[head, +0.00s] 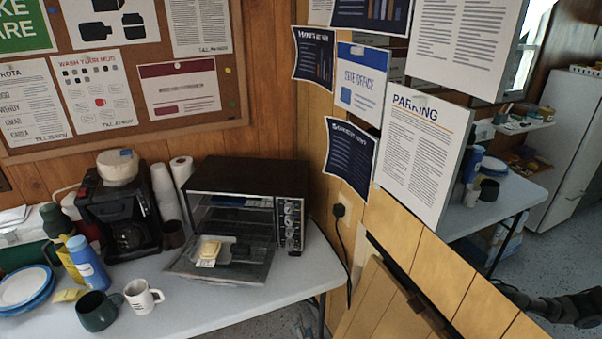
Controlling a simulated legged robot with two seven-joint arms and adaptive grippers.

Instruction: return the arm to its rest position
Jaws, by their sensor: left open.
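A white table (215,297) holds a toaster oven (250,178) with its door down, a coffee maker (118,215), a white mug (141,297) and a dark green mug (97,311). Posters hang on the partition (470,290). A white fridge (573,140) stands at right.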

